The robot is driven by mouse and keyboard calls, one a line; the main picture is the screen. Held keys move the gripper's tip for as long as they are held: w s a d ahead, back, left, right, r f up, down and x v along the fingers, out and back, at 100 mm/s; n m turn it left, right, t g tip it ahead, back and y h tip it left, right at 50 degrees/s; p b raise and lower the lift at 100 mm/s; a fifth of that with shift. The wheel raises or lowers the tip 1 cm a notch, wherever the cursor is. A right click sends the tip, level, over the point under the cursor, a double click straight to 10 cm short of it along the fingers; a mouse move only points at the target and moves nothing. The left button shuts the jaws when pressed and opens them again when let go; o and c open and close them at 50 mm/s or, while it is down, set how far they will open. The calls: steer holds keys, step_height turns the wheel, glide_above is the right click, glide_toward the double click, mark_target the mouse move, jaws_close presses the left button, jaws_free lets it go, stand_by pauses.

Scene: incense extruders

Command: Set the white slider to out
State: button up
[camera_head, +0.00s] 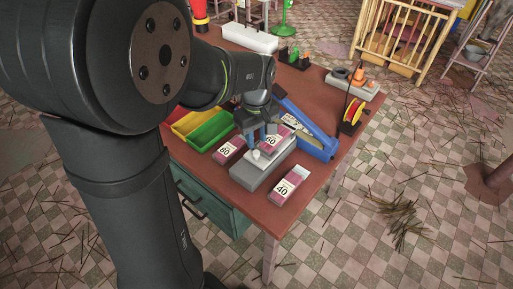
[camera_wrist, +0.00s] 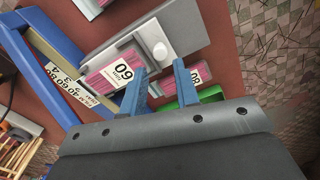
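The white slider shows as a round white knob (camera_wrist: 160,51) on a light grey plate on top of a grey block (camera_head: 250,176); the knob also shows in the head view (camera_head: 256,154). A pink pack marked 60 (camera_wrist: 113,72) sits at one end of the block, beside the plate. My gripper (camera_wrist: 161,68) has two blue fingers, spread apart with nothing between them. In the wrist view the fingertips are just below the knob. In the head view my gripper (camera_head: 262,133) is above the block, close behind the knob. Contact with the knob cannot be told.
Packs marked 80 (camera_head: 228,151) and 40 (camera_head: 288,187) lie either side of the block. A blue frame with a number scale (camera_head: 305,125) stands behind it. Green (camera_head: 210,131) and yellow bins are at left.

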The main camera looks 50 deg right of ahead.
mark_target(257, 152)
step_height(257, 152, down, 5)
steer(key=shift+f, duration=0.2)
jaws_close()
